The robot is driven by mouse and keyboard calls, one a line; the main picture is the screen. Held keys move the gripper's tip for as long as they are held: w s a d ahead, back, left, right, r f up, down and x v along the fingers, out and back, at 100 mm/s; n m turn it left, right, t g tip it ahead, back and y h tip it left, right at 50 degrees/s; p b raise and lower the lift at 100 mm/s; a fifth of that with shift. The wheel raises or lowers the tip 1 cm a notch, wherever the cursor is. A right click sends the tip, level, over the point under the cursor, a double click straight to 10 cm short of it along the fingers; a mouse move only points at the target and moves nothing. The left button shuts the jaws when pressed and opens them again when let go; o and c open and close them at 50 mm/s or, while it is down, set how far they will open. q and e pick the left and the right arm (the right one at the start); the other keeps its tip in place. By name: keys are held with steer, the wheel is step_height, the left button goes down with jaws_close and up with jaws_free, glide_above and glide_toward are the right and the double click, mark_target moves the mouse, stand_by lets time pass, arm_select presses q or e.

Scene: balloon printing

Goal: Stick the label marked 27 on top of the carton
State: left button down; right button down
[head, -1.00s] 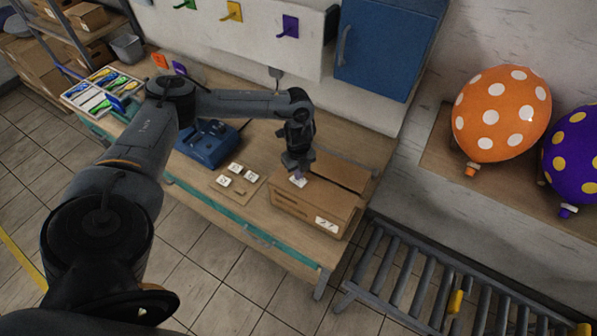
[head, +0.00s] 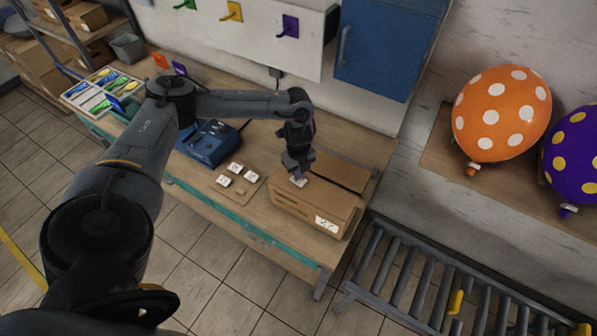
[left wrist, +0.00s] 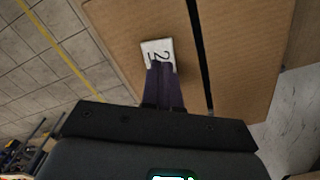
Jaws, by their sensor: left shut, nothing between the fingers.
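The brown carton (head: 310,207) stands on the bench with a dark gap along its top. A white patch with dark digits that look like 27 (head: 327,224) is on its side. A white label (left wrist: 158,50) lies on the carton top, left of the gap in the left wrist view. A 2 can be read on it; the fingers hide part of it. It also shows small in the head view (head: 300,183). My left gripper (left wrist: 165,72) is shut and empty, its purple fingertips right at the label. My right gripper is not in view.
A small board (head: 240,190) with three white label pieces lies left of the carton. Behind it is a blue machine (head: 207,145). A roller conveyor (head: 430,280) stands at right, near orange (head: 503,113) and purple (head: 573,155) balloons. A blue cabinet (head: 390,45) hangs on the wall.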

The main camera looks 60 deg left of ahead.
arm_select(q)
steer(key=shift+f, duration=0.25)
steer(key=shift+f+b, duration=0.45)
steer(key=shift+f, duration=0.15)
stand_by(0.3)
stand_by(0.7)
stand_by(0.8)
steer(key=shift+p, duration=0.35)
step_height(320, 180, up, 4)
steer(key=p, duration=0.4)
steer(key=shift+r, duration=0.1)
steer(key=shift+r+p, duration=1.4)
steer(key=shift+p, duration=0.05)
